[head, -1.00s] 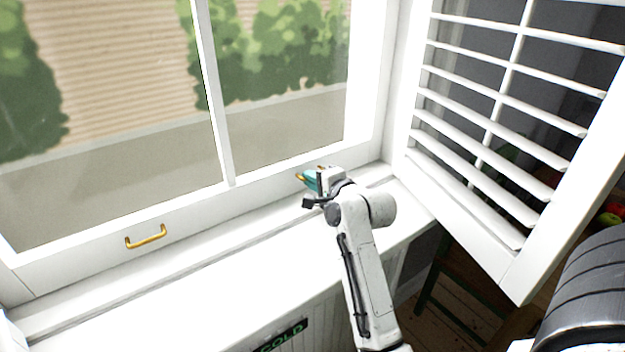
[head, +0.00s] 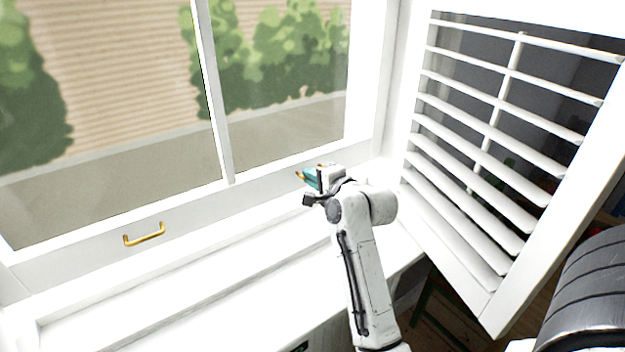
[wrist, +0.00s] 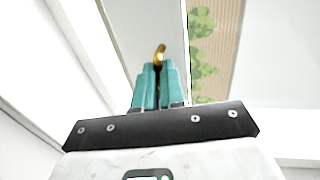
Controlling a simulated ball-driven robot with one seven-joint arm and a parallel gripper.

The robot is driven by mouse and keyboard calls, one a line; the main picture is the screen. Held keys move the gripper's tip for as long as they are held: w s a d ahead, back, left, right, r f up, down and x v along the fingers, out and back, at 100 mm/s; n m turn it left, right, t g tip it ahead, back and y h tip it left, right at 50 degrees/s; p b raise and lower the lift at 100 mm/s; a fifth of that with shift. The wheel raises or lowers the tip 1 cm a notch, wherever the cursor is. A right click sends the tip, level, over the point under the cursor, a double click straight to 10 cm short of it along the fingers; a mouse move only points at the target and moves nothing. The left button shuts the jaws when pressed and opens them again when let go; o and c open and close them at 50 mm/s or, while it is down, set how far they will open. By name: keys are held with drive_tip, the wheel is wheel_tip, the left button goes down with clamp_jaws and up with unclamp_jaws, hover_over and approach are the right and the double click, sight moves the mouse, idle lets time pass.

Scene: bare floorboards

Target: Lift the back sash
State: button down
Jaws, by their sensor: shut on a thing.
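The back sash (head: 80,258) is a white window frame with glass panes and a central bar, low edge above the white sill. A brass handle (head: 145,235) on its bottom rail at left is free. My gripper (head: 309,178), with teal fingers, is at the rail's right part. It is shut on a second brass handle (wrist: 160,50), whose curved end shows beyond the fingertips in the wrist view; the fingers hide the rest. The sash is raised off the sill, though the exact gap is hard to judge in the bright white.
A white louvred shutter (head: 465,190) stands swung open at the right, close to my arm. The white sill (head: 120,325) runs below the sash and is clear. A wall and bushes show outside through the glass.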

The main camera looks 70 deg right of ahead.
wheel_tip(320, 180, up, 2)
drive_tip(key=shift+r+p, duration=0.2)
drive_tip(key=shift+p, duration=0.15)
drive_tip(key=shift+f, duration=0.2)
drive_tip(key=c, duration=1.2)
unclamp_jaws()
drive_tip(key=shift+f, duration=0.1)
drive_tip(key=shift+c, duration=0.2)
drive_tip(key=shift+s, duration=0.1)
drive_tip(key=b+v, duration=0.1)
drive_tip(key=v, duration=0.9)
drive_tip(key=shift+s+a+b, duration=0.2)
drive_tip(key=shift+a+b, duration=0.05)
drive_tip(key=shift+b, duration=0.15)
